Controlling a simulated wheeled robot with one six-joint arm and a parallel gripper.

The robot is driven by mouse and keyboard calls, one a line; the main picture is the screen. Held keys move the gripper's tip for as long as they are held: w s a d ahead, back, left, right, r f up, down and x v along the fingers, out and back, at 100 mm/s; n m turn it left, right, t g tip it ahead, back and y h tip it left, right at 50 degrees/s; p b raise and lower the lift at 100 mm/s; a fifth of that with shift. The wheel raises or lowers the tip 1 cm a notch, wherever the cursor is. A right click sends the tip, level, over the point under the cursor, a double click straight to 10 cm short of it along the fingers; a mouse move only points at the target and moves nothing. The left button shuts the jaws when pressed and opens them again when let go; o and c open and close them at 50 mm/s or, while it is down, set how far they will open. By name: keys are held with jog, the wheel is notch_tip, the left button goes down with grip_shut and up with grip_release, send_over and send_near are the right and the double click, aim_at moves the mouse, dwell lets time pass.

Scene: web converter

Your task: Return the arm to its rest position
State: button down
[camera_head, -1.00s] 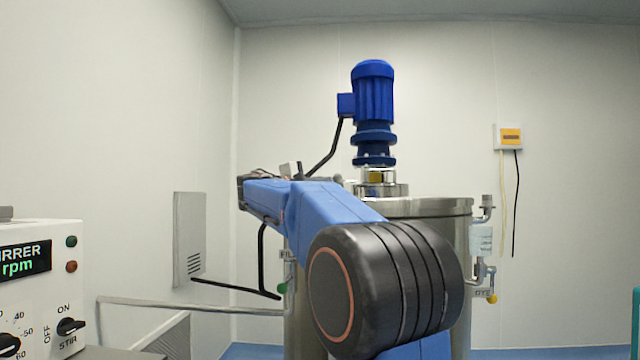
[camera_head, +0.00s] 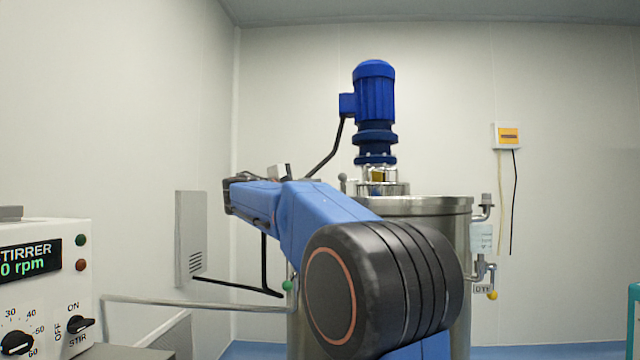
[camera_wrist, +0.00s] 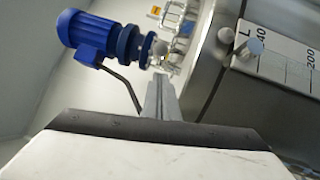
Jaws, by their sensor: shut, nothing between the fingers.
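My blue arm with its black joint fills the lower middle of the head view and reaches up and to the left, in front of the steel tank (camera_head: 425,207). My gripper (camera_wrist: 160,88) shows in the wrist view as grey fingers, shut with nothing between them. The tips point towards the tank top and the blue stirrer motor (camera_wrist: 95,36); I cannot tell how far apart they are. In the head view the fingers cannot be made out. The motor also stands upright above the tank in the head view (camera_head: 375,95).
A stirrer control box (camera_head: 45,280) with a lit display, buttons and knobs stands at the left. A steel pipe (camera_head: 200,303) runs towards the tank. Valves (camera_head: 483,270) stick out on the tank's right side. A small box (camera_head: 508,136) with hanging cables is on the back wall.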

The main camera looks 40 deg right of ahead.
jog(key=a+f, duration=0.1)
jog(key=a, duration=0.6)
jog(key=shift+s+a, duration=0.25)
jog(key=shift+s, duration=0.15)
jog(key=shift+f, duration=0.1)
jog(key=s+a+f+t+y, duration=0.1)
jog(key=s+a+f+y, duration=0.15)
jog(key=f, duration=0.55)
jog(key=s+a+f+t+y, duration=0.1)
jog(key=s+a+f+y, duration=0.2)
jog(key=f, duration=0.4)
jog(key=s+a+f+y, duration=0.4)
jog(key=s+a+f, duration=0.3)
jog(key=f, duration=0.5)
jog(key=s+a+f+m+t+y, duration=0.1)
jog(key=s+a+f+y, duration=0.4)
jog(key=s+a+f, duration=0.3)
jog(key=s+a+f+m+y, duration=0.1)
jog(key=s+a+f+y, duration=0.4)
jog(key=a+f, duration=0.5)
notch_tip(320, 180, down, 7)
jog(key=s, duration=0.2)
jog(key=shift+s+r+t, duration=0.15)
jog(key=shift+s+t, duration=0.25)
